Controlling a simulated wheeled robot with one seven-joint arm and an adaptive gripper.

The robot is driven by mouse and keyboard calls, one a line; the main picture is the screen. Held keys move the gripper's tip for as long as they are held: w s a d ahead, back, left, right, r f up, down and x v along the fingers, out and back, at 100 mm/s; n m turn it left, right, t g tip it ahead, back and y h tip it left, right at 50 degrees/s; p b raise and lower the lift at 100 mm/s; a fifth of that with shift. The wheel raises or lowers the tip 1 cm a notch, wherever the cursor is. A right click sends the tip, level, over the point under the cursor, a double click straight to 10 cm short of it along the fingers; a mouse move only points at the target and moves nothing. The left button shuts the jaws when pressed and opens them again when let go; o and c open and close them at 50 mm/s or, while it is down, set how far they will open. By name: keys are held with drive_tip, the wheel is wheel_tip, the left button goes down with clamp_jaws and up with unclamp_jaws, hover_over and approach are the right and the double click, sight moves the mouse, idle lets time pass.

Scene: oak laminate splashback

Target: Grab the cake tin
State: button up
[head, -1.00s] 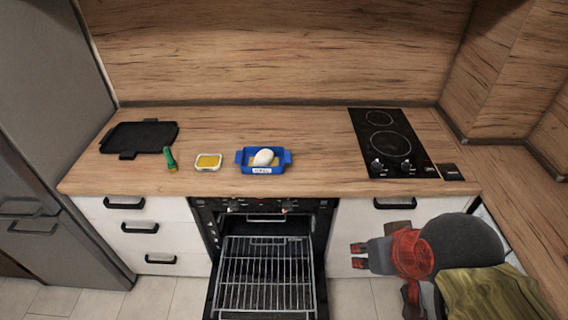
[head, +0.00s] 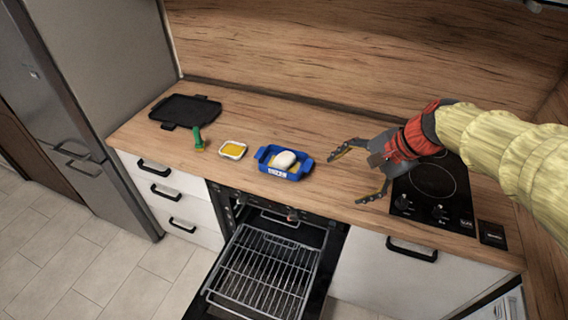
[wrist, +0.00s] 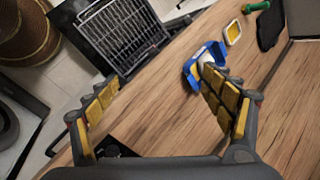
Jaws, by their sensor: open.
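The cake tin is most likely the blue rectangular tin (head: 268,165) with end handles and a pale label, on the wooden counter above the open oven. A white rounded lump (head: 285,159) sits in it with something yellow. My gripper (head: 346,174) is open and empty, to the right of the tin and apart from it, fingers pointing left. In the wrist view the blue tin (wrist: 190,70) shows beyond my right finger, which partly hides it. My open fingers (wrist: 150,98) frame bare counter and the floor.
A small dish with yellow contents (head: 233,150), a green-handled tool (head: 198,138) and a black tray (head: 185,110) lie to the left. The oven door is down with a wire rack (head: 262,270). A black hob (head: 435,190) lies right, under my arm.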

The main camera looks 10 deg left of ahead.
drive_tip(key=o, duration=0.4)
drive_tip(key=w+a+f+m+y, duration=0.1)
drive_tip(key=w+a+f+m, duration=0.1)
drive_tip(key=w+a+f, duration=0.2)
drive_tip(key=w+a+f+m+g+y, duration=0.1)
drive_tip(key=w+a+f+m+y, duration=0.1)
drive_tip(key=w, duration=0.7)
drive_tip(key=shift+w+a+f+m+p, duration=0.15)
drive_tip(key=shift+a+f+m+p, duration=0.25)
drive_tip(key=shift+a+f+m, duration=0.5)
drive_tip(key=m+y, duration=0.3)
drive_tip(key=m, duration=0.3)
approach(291, 160)
drive_tip(key=x, duration=0.4)
drive_tip(key=shift+s+f+p, duration=0.1)
drive_tip(key=shift+s+p, duration=0.15)
drive_tip(key=shift+p, duration=0.05)
drive_tip(key=shift+x, duration=1.15)
drive_tip(key=shift+w+b+x, duration=0.15)
drive_tip(key=shift+b+x, duration=0.35)
drive_tip(key=shift+x, duration=0.9)
drive_tip(key=shift+w+b+x, duration=0.1)
drive_tip(key=shift+b+x, duration=0.35)
drive_tip(key=shift+x, duration=0.9)
drive_tip(key=shift+c, duration=1.3)
drive_tip(key=c, duration=0.7)
drive_tip(key=shift+c, duration=0.3)
